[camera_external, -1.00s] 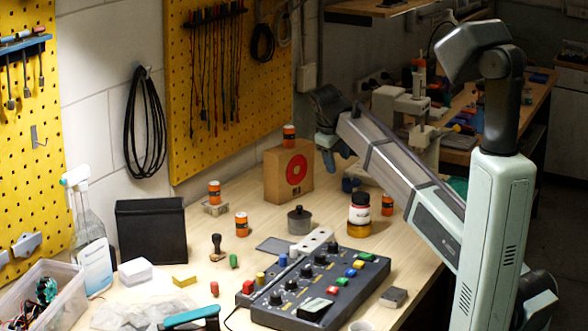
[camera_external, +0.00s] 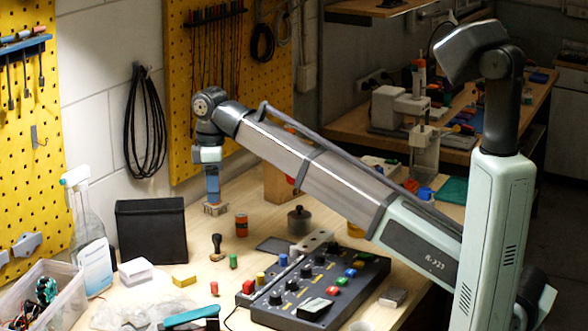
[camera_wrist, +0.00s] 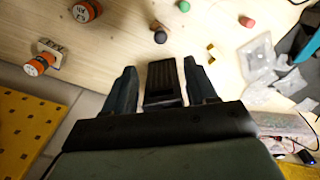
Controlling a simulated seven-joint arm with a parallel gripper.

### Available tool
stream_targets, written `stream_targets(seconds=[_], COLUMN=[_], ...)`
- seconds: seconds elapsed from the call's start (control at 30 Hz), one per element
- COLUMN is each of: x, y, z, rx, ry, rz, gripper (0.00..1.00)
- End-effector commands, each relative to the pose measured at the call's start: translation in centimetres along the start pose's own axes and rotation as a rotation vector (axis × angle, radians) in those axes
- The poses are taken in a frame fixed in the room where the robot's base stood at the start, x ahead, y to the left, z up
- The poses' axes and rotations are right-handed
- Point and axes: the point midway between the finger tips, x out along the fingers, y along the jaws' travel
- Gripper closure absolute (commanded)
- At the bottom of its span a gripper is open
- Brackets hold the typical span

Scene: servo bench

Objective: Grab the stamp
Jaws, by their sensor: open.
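The stamp (camera_external: 217,246) stands upright on the bench, with a dark knob handle and a small wooden base. In the wrist view the stamp (camera_wrist: 159,35) shows from above, beyond the fingertips and near the top middle. My gripper (camera_external: 212,198) hangs above the bench, up and slightly left of the stamp in the external view. In the wrist view my gripper (camera_wrist: 160,66) has its fingers apart, with nothing held. The black box (camera_wrist: 165,85) shows between the fingers, below them.
The black box (camera_external: 151,232) stands left of the stamp. The control panel (camera_external: 330,285) lies to the right.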

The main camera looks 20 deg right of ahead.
Motion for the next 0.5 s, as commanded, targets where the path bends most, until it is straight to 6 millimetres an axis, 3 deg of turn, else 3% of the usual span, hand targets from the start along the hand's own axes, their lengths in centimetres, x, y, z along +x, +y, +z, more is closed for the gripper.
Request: stream_targets(seconds=[0.5], x=[7.3], y=[-0.3], z=[0.0], rx=[-0.005], ry=[-0.002], rz=[-0.004], gripper=[0.43])
